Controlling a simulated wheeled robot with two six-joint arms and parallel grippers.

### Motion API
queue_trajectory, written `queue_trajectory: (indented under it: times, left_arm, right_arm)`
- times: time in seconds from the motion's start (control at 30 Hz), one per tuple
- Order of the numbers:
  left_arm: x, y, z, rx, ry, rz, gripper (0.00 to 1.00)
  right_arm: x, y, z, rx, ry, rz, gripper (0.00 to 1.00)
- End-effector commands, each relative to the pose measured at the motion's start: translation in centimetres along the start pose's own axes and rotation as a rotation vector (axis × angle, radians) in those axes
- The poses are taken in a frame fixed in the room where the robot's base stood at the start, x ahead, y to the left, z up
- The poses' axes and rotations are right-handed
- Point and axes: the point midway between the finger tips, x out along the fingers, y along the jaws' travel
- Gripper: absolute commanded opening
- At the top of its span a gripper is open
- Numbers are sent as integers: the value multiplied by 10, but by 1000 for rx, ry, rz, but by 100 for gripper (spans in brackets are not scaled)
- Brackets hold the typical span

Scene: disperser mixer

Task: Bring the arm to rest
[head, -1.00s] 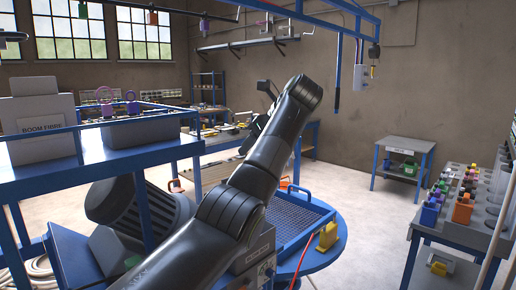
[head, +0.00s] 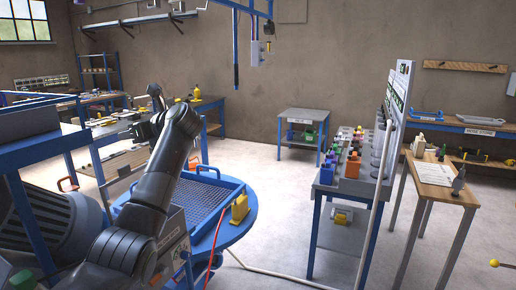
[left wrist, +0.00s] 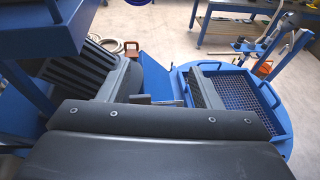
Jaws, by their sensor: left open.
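My left arm rises from the bottom left of the head view and bends at its top. Its gripper (head: 152,108) is beyond the bend, small and partly hidden by the arm. In the left wrist view the two fingers of my left gripper (left wrist: 160,88) stand wide apart with nothing held between them. The blue round table (left wrist: 184,82) with a mesh-bottomed blue tray (left wrist: 245,98) lies beyond the right finger. A dark ribbed motor housing (left wrist: 82,72) lies beyond the left finger. My right gripper is not in view.
The round table (head: 245,222) carries a yellow block (head: 239,208) and stands close right of my arm. A blue frame (head: 28,195) is close on the left. A bench with coloured items (head: 340,190) and a wooden table (head: 440,180) stand right. Floor between is mostly clear.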

Motion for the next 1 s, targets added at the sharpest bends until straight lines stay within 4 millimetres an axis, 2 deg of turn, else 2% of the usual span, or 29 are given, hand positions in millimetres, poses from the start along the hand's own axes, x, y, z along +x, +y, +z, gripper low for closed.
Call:
queue_trajectory:
  times: [0.03, 0.1, 0.23, 0.37, 0.57, 0.77, 0.97, 1.0]
  left_arm:
    - [10, 1, -7, 37, -89, -15, 58]
    - [17, 3, -9, 96, -228, -37, 58]
    - [18, 7, -17, 234, -481, -73, 58]
    - [5, 12, -33, 405, -725, -101, 58]
    - [-32, 19, -78, 729, -1072, -142, 58]
    - [-74, 29, -153, 1117, -1371, -195, 58]
    - [-107, 54, -250, 1560, -1604, -281, 58]
    - [-112, 62, -272, 1654, -1640, -306, 58]
  right_arm:
    - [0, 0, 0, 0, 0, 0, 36]
    - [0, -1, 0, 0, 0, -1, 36]
    - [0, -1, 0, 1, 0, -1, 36]
    - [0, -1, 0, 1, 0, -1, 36]
    - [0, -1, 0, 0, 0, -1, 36]
    - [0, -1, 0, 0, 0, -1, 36]
    - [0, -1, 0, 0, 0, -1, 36]
    - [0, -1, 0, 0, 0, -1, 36]
